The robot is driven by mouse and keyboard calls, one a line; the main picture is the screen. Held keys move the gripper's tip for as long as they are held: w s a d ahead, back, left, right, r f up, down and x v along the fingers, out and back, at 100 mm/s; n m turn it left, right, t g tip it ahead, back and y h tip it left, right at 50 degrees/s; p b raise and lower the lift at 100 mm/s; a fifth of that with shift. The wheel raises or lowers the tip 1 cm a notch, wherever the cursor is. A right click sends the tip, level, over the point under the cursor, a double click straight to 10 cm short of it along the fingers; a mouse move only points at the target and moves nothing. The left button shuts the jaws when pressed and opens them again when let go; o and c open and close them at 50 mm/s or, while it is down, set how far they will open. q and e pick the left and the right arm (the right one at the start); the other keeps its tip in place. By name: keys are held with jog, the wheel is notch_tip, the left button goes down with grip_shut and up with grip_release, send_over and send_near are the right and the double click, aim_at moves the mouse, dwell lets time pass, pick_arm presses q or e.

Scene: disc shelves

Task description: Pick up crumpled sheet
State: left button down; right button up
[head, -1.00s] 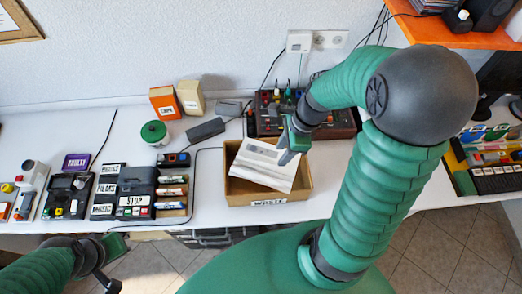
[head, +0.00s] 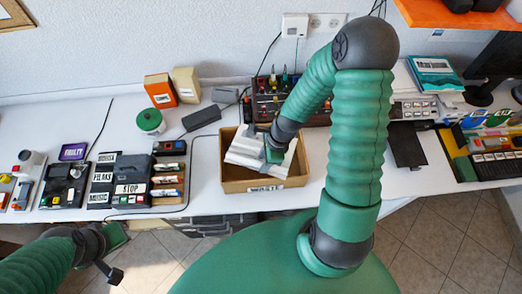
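The crumpled sheet (head: 249,148) is white-grey with folds. It sits in the mouth of the cardboard box labelled WASTE (head: 262,185), tilted against its left and back part. My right gripper (head: 274,154) reaches down into the box at the sheet's right side and overlaps it in the picture. Its fingertips are partly hidden, and I cannot tell whether they are closed on the sheet. My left gripper (head: 117,256) is low at the left, in front of the table edge, with its fingers apart and empty.
A row of control boxes (head: 125,178) stands left of the waste box. A green-lidded jar (head: 150,121), a dark block (head: 202,118) and an orange box (head: 160,91) stand behind. A panel with knobs (head: 290,97) is behind the waste box. A dark flat plate (head: 407,145) lies right.

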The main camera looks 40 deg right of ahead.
jog(key=shift+d, duration=0.2)
jog(key=shift+c, duration=1.4)
jog(key=shift+s, duration=0.1)
jog(key=c, duration=0.5)
jog(key=shift+a, duration=0.1)
grip_shut()
